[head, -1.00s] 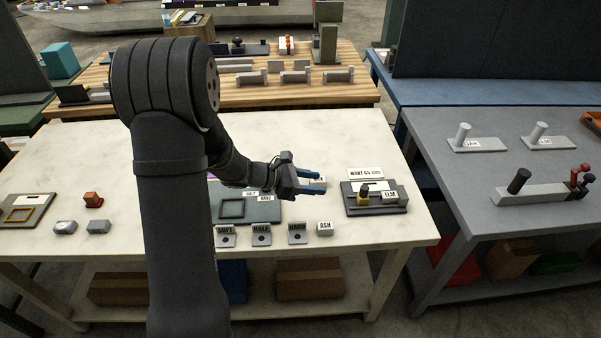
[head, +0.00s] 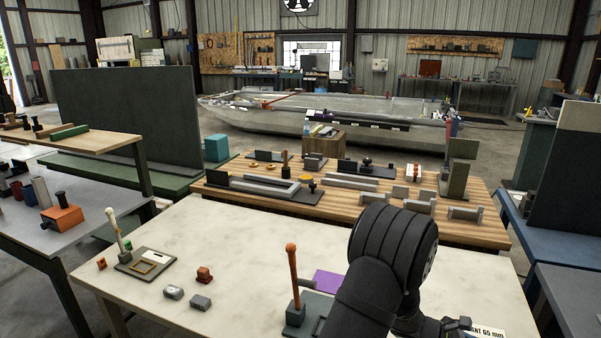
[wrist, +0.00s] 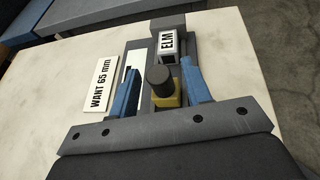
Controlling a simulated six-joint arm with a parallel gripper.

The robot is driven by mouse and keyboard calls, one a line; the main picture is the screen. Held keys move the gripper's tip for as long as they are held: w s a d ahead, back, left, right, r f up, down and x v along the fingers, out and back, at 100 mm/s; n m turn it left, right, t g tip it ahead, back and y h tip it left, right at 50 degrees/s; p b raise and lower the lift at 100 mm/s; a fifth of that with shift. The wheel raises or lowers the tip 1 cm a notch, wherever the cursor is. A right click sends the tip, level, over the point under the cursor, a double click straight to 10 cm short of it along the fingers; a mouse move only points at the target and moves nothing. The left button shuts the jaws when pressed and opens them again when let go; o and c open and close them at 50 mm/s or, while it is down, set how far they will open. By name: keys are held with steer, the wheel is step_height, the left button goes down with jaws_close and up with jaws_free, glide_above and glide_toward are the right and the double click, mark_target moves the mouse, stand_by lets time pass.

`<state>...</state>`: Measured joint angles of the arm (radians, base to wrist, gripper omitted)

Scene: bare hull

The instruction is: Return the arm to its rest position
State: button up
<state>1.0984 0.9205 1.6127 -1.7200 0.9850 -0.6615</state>
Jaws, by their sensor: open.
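My gripper (wrist: 160,68) is open in the wrist view, its two blue fingers apart. Between and below them is a yellow piece with a black round knob (wrist: 160,82) on a dark grey fixture (wrist: 168,24). A grey block labelled ELM (wrist: 170,45) is just beyond it, near the right fingertip. I see nothing clamped between the fingers; whether they touch the fixture I cannot tell. In the head view my arm fills the lower right, and the fingers are hidden or out of frame.
A "WANT 65 mm" card (wrist: 100,82) lies left of the fixture. A wooden bench (head: 340,205) with several fixtures is behind. The table's middle is fairly clear.

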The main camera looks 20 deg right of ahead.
steer(key=shift+x, duration=0.95)
steer(key=shift+s+r, duration=0.1)
steer(key=shift+r, duration=0.05)
